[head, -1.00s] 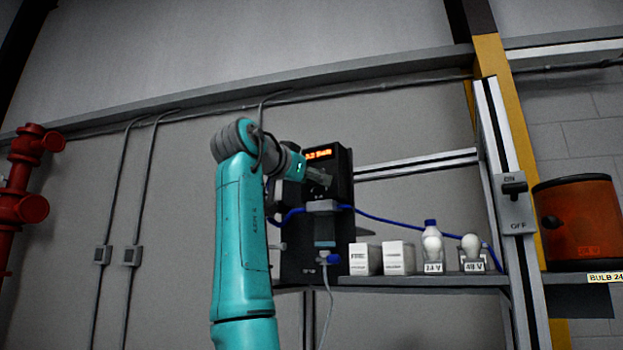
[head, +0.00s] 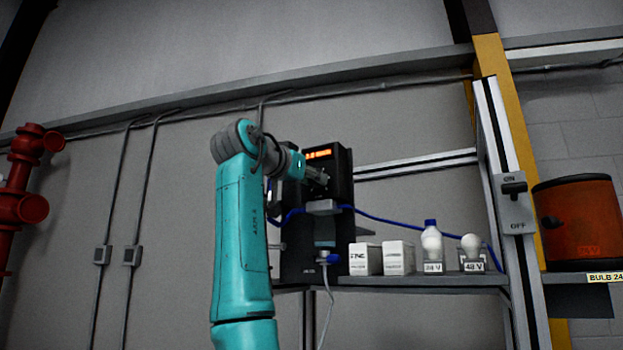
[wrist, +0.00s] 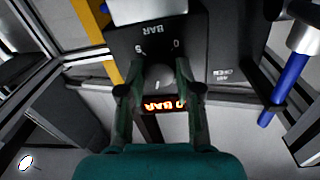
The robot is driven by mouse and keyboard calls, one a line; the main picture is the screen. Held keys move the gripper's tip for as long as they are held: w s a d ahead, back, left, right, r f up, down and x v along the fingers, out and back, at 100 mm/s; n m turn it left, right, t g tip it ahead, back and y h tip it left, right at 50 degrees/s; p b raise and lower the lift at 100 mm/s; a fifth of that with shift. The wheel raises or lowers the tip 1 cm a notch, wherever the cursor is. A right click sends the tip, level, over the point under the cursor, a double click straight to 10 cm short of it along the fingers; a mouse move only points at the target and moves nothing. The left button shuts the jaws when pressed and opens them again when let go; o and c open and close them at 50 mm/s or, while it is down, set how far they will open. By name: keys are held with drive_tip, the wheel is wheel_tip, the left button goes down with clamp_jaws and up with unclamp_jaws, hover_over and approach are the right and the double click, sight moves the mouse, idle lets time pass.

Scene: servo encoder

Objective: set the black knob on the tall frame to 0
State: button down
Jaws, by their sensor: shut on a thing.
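My gripper (wrist: 158,80) is shut on the knob, a finger on either side, in the wrist view. That view shows the panel inverted, with a printed scale marked 0 and 5 and the word BAR. The lit orange display (wrist: 164,104) shows a 0 and BAR, partly covered by a finger. It also shows in the head view (head: 319,154), where its text is too small to read surely. My gripper (head: 318,177) hides the knob there.
A shelf (head: 420,281) holds white boxes (head: 364,259) and bulbs on labelled stands (head: 471,246). A blue hose (head: 395,221) crosses to the right. An ON/OFF switch (head: 514,188) and an orange drum (head: 585,225) are at right. Red pipes (head: 22,200) stand far left.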

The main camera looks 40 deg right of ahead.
drive_tip(key=shift+f+n+t, duration=0.1)
drive_tip(key=shift+n+t, duration=0.4)
drive_tip(key=shift+n, duration=7.5)
drive_tip(key=shift+f+n+t, duration=0.1)
drive_tip(key=shift+n+t, duration=0.4)
drive_tip(key=shift+n, duration=7.5)
drive_tip(key=c, duration=0.8)
unclamp_jaws()
drive_tip(key=shift+s+r, duration=0.1)
drive_tip(key=v, duration=1.2)
drive_tip(key=shift+r, duration=0.25)
